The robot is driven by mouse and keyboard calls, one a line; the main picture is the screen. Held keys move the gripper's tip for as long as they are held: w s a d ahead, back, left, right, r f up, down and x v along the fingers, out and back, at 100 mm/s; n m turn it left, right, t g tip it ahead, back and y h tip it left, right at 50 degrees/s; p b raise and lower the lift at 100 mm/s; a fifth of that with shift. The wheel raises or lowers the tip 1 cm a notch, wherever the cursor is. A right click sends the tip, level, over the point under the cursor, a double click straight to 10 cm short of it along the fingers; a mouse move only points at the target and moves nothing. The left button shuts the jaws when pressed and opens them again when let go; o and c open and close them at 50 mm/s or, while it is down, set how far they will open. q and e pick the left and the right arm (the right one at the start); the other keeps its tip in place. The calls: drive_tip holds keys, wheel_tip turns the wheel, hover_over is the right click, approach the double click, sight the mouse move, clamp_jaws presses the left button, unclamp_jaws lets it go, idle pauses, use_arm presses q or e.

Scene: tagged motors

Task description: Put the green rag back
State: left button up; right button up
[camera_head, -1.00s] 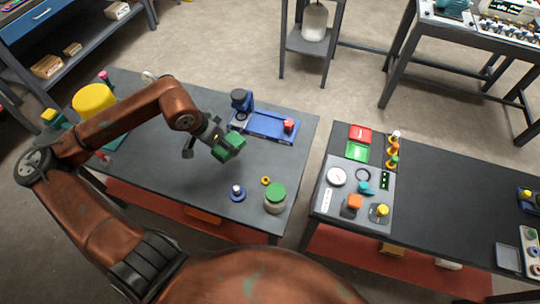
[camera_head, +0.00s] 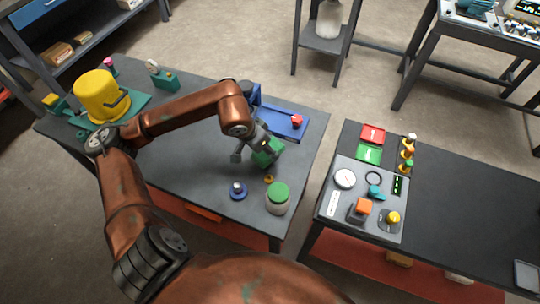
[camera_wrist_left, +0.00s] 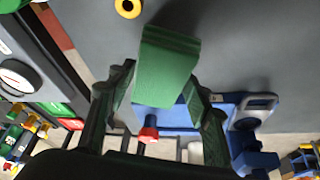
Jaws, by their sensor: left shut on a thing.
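The green rag (camera_head: 268,153) is a folded block held by my left gripper (camera_head: 257,152). The left wrist view shows the rag (camera_wrist_left: 166,66) between the two dark fingers of the left gripper (camera_wrist_left: 160,95). In the head view they are over the right part of the left table, between the blue fixture and the green-lidded jar; I cannot tell the exact height. My right gripper is not in view.
The left table (camera_head: 185,165) also bears a green-lidded jar (camera_head: 278,199), a blue knob piece (camera_head: 238,191), a yellow ring (camera_head: 269,179), a blue fixture (camera_head: 285,122) and a yellow bucket (camera_head: 98,98). Across a gap, the right table holds red (camera_head: 373,135) and green trays (camera_head: 368,154).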

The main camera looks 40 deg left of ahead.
use_arm(q)
drive_tip(key=shift+w+d+f, duration=0.2)
drive_tip(key=shift+d+f, duration=0.05)
drive_tip(key=shift+f, duration=0.15)
drive_tip(key=f, duration=0.3)
drive_tip(key=shift+w+d+f+b, duration=0.15)
drive_tip(key=shift+d+b, duration=0.1)
drive_tip(key=shift+b, duration=0.15)
drive_tip(key=shift+a+f, duration=0.1)
drive_tip(key=shift+f, duration=0.1)
drive_tip(key=shift+r, duration=0.1)
drive_tip(key=shift+f, duration=0.2)
drive_tip(key=o, duration=1.1)
drive_tip(key=shift+r, duration=0.1)
